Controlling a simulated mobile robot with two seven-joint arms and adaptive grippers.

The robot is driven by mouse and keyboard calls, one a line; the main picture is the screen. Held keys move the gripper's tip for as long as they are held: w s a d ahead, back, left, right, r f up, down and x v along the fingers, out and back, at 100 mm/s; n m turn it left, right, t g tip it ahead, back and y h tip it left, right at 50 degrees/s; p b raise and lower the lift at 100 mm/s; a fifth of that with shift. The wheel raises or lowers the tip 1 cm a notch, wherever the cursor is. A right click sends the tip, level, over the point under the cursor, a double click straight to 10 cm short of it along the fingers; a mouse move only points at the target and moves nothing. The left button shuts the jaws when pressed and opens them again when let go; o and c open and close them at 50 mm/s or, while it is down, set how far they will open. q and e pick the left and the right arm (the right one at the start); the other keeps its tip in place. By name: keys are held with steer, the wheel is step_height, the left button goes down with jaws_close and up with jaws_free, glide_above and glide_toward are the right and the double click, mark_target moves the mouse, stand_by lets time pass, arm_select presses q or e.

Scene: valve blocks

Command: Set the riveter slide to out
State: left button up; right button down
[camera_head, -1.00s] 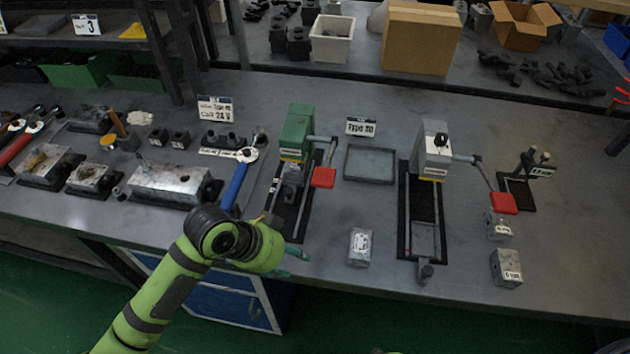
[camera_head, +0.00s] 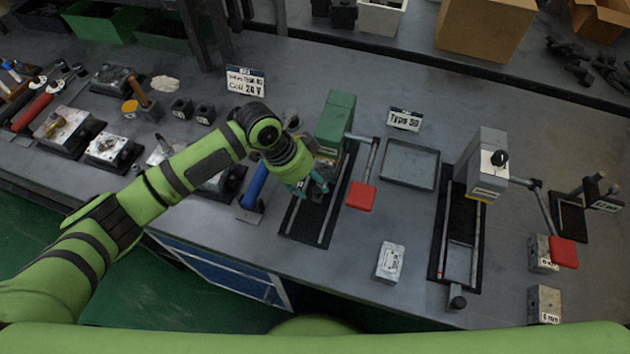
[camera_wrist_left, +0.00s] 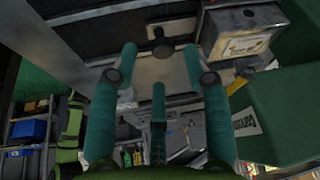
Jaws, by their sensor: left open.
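A green press (camera_head: 336,118) with a red-ended lever stands at the middle of the bench. Its slide rails (camera_head: 302,228) run towards the front edge. My left gripper (camera_head: 314,188) is at this slide, below the press head, and partly hides it. In the left wrist view my left gripper (camera_wrist_left: 160,48) is open, its teal fingers on both sides of a dark round knob (camera_wrist_left: 160,46). I cannot tell whether they touch it. A grey press (camera_head: 486,160) stands further right, its slide tray (camera_head: 460,262) and knob near the front. No readable label shows which press is the riveter. My right gripper is out of view.
The red lever end (camera_head: 361,196) of the green press hangs just right of my left gripper. A blue-handled tool (camera_head: 254,186) lies to its left. A labelled block (camera_head: 390,262) and an empty grey tray (camera_head: 410,164) stand between the presses, with bare bench around them.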

arm_select(q)
steer(key=shift+w+x, duration=0.25)
steer(key=shift+x, duration=0.9)
steer(key=shift+f, duration=0.25)
steer(key=shift+s, duration=0.1)
jaws_close()
